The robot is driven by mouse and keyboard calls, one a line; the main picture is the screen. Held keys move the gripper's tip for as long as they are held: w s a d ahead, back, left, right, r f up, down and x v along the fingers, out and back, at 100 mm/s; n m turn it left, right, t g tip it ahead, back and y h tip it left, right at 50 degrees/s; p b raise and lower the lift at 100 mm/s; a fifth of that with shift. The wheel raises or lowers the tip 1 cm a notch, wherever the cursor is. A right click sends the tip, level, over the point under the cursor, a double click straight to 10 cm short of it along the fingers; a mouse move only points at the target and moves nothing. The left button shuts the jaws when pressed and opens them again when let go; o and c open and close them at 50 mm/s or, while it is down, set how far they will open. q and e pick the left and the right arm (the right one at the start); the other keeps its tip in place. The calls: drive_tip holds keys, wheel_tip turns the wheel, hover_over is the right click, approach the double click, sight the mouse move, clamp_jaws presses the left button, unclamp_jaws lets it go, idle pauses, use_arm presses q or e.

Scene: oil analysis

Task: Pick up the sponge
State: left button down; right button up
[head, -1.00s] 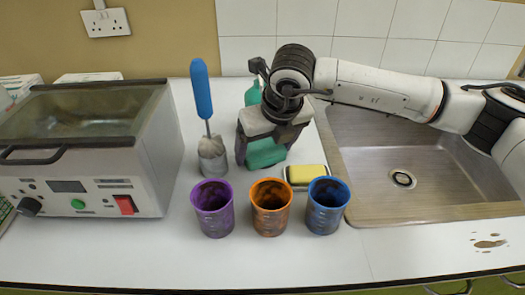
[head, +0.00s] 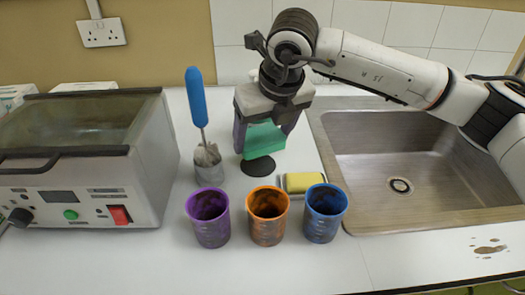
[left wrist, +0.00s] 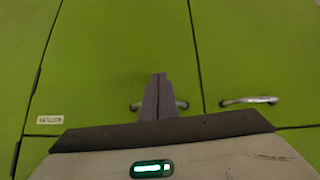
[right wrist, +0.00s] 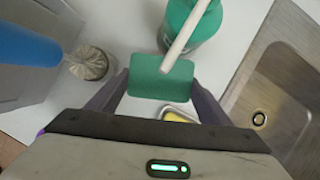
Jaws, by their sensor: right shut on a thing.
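The yellow sponge (head: 304,181) lies on a small dish just behind the blue and orange cups. Part of it also shows in the right wrist view (right wrist: 178,116). My right gripper (head: 265,145) is to the left of and above the sponge, apart from it. It is shut on a green object (head: 264,137), which appears as a flat green face between the fingers in the right wrist view (right wrist: 160,78). Its full shape is partly hidden. My left gripper (left wrist: 158,98) is shut and empty, facing green cupboard doors.
Purple (head: 209,217), orange (head: 267,216) and blue (head: 324,213) cups stand in front of the sponge. A blue-handled tool (head: 197,95) stands in a grey pot to the left. A lidded bath unit (head: 85,165) is far left; the sink (head: 430,155) is right.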

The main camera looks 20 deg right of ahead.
drive_tip(key=shift+r, duration=0.9)
use_arm(q)
drive_tip(key=shift+w+d+f+b, duration=0.2)
drive_tip(key=shift+f+b, duration=0.2)
drive_tip(key=shift+b, duration=0.3)
drive_tip(key=shift+w+d+f+b, duration=0.15)
drive_tip(key=shift+f+b, duration=0.25)
drive_tip(key=shift+b, duration=0.3)
use_arm(e)
drive_tip(key=s+d, duration=0.2)
drive_tip(key=d, duration=0.7)
drive_tip(key=s+d, duration=0.3)
drive_tip(key=d, duration=0.7)
drive_tip(key=shift+s+f, duration=0.2)
use_arm(q)
drive_tip(key=shift+s, duration=0.15)
use_arm(e)
drive_tip(key=shift+o, duration=1.3)
drive_tip(key=shift+c, duration=0.6)
